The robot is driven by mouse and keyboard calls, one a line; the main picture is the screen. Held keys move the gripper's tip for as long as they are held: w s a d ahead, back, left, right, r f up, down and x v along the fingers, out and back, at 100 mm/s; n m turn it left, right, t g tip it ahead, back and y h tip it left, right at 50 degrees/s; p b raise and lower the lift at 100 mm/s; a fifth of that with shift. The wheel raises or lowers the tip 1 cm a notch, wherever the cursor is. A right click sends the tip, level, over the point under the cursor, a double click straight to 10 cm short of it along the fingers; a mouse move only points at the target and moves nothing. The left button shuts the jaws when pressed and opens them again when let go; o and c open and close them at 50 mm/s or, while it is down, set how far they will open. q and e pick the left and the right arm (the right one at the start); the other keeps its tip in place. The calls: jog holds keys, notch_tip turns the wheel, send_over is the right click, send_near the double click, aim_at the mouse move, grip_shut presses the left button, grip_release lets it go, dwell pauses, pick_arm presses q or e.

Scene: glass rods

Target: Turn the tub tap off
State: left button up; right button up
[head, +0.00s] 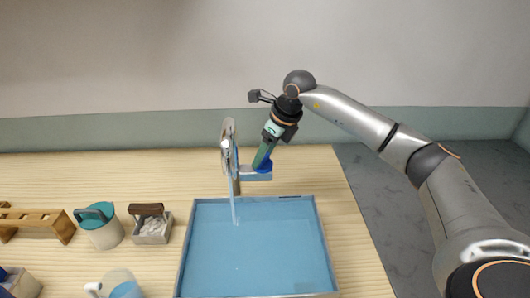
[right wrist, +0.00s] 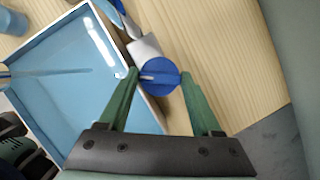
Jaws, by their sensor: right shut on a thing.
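The tub (head: 258,293) is a shallow square basin with a pale rim and a blue inside, on the wooden table. The tap (head: 229,150) is a chrome spout at the tub's back edge, and a thin stream of water (head: 234,208) falls from it into the tub. The tap's round blue knob (right wrist: 160,77) sits between the green fingers of my right gripper (right wrist: 160,74), which are shut on it. In the head view my right gripper (head: 263,158) reaches down to the knob from above. My left gripper is not in view.
Left of the tub stand a small box with white pieces and a brown handle (head: 151,228), a teal-lidded canister (head: 100,226) and a wooden rack (head: 38,222). A mug (head: 120,286) stands at the front. The table right of the tub is bare.

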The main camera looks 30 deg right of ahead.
jog(key=m+h, duration=0.2)
jog(key=m, duration=0.3)
jog(key=shift+a+m+b, duration=0.15)
jog(key=shift+m+b, duration=0.15)
jog(key=shift+b, duration=0.1)
jog(key=m+h+b, duration=0.1)
jog(key=m+h, duration=0.1)
jog(key=m, duration=0.3)
jog(key=shift+a+m, duration=0.1)
jog(key=shift+m, duration=0.2)
jog(key=o, duration=1.4)
jog(key=shift+w+a+v, duration=0.1)
jog(key=shift+v, duration=3.05)
jog(key=shift+w+a+v, duration=0.15)
jog(key=shift+v, duration=3)
